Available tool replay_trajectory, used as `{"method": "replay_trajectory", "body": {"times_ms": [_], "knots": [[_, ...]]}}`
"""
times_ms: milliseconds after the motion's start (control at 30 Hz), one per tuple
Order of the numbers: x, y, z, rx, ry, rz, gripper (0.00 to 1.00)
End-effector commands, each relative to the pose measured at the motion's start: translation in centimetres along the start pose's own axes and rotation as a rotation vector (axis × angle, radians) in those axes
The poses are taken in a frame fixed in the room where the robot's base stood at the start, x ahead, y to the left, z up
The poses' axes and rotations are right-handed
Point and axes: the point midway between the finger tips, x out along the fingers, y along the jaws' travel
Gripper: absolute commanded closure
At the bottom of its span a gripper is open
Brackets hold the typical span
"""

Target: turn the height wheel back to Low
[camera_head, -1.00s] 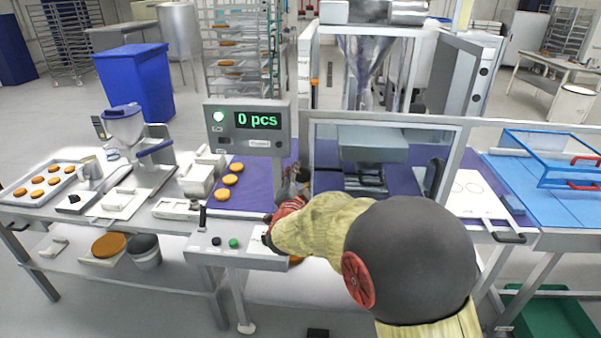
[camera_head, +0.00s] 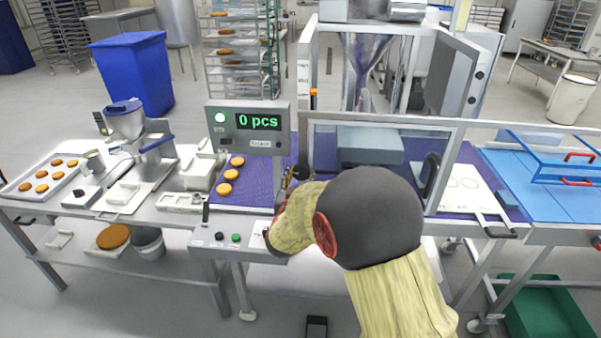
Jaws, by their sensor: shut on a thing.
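My gripper (camera_head: 290,179) shows only as a small dark, brassy patch at the left edge of the sealing machine's frame, just above my yellow-sleeved arm. It is shut, at the place where the height wheel would be. The wheel itself and its Low mark are hidden behind my arm and wrist, so I cannot read its setting. The display box (camera_head: 248,128) above and to the left reads "0 pcs" and has a lit green lamp.
A control box (camera_head: 213,239) with black and green buttons sits just left of my arm. Several filled rounds (camera_head: 224,189) lie on the purple belt (camera_head: 240,197). The machine's clear guard frame (camera_head: 385,121) stands right of my gripper. A white board (camera_head: 465,184) lies further right.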

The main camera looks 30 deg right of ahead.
Motion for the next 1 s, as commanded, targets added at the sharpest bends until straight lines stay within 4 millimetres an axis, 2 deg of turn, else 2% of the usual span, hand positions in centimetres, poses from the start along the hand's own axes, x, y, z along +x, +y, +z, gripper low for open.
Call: {"method": "replay_trajectory", "body": {"times_ms": [333,900,933,1000], "knots": [[-0.05,0.08,0.23,-0.15,0.005,0.001,0.83],[-0.05,0.1,0.3,-0.179,0.007,0.001,0.83],[-0.05,0.1,0.3,-0.179,0.007,0.002,0.56],[-0.04,0.09,0.28,-0.178,0.007,0.002,0.53]]}}
